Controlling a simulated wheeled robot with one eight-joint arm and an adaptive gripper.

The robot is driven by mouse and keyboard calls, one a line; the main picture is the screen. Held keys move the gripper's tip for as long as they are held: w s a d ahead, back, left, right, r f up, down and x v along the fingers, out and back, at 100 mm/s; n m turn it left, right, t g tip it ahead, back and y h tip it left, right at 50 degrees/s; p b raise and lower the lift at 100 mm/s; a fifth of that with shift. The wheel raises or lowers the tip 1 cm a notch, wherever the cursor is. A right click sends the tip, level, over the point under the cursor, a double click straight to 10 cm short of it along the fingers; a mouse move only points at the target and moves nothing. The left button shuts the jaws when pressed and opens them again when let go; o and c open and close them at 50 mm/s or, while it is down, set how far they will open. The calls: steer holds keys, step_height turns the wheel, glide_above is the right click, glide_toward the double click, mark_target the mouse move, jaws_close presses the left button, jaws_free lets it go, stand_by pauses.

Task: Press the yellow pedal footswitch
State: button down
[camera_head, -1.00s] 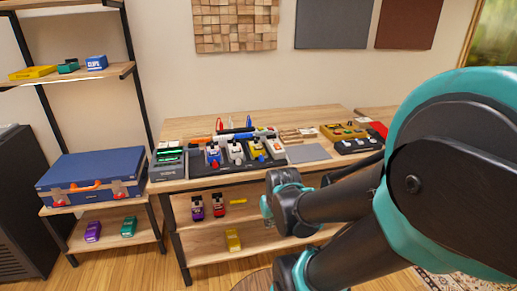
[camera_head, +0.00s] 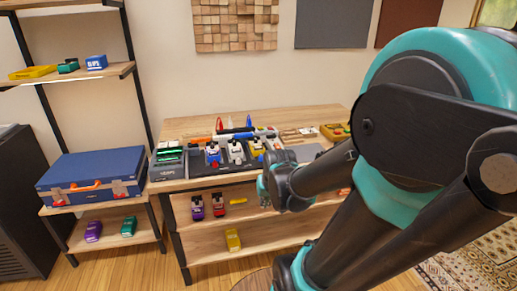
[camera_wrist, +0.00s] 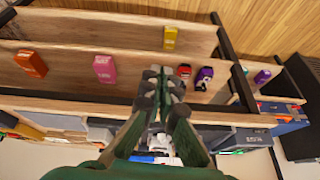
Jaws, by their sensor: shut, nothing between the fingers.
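A second yellow pedal (camera_head: 233,240) lies on the table's lowest shelf and also shows in the wrist view (camera_wrist: 170,38). My gripper (camera_head: 264,187) is shut and empty in front of the table's front edge, below the pedalboard. In the wrist view, my gripper (camera_wrist: 163,78) hides part of the pedalboard area.
Purple (camera_head: 197,207) and red (camera_head: 218,205) pedals stand on the table's middle shelf. A blue case (camera_head: 92,178) is at the left. Orange (camera_wrist: 30,63) and pink (camera_wrist: 104,68) pedals show in the wrist view. The table's front edge (camera_wrist: 75,103) lies close to my gripper.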

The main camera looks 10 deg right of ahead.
steer(key=w+d+r+m+t, duration=0.15)
steer(key=w+r, duration=0.25)
steer(key=w, duration=0.5)
steer(key=w+d+r+m+t, duration=0.15)
steer(key=w+r, duration=0.25)
steer(key=w, duration=0.5)
step_height(320, 180, up, 6)
steer(key=m+t, duration=0.1)
steer(key=m, duration=0.3)
glide_above(259, 148)
steer(key=shift+d+y, duration=0.1)
steer(key=shift+y, duration=0.2)
steer(key=shift+f, duration=4.45)
steer(key=shift+f, duration=0.15)
steer(key=shift+f, duration=0.25)
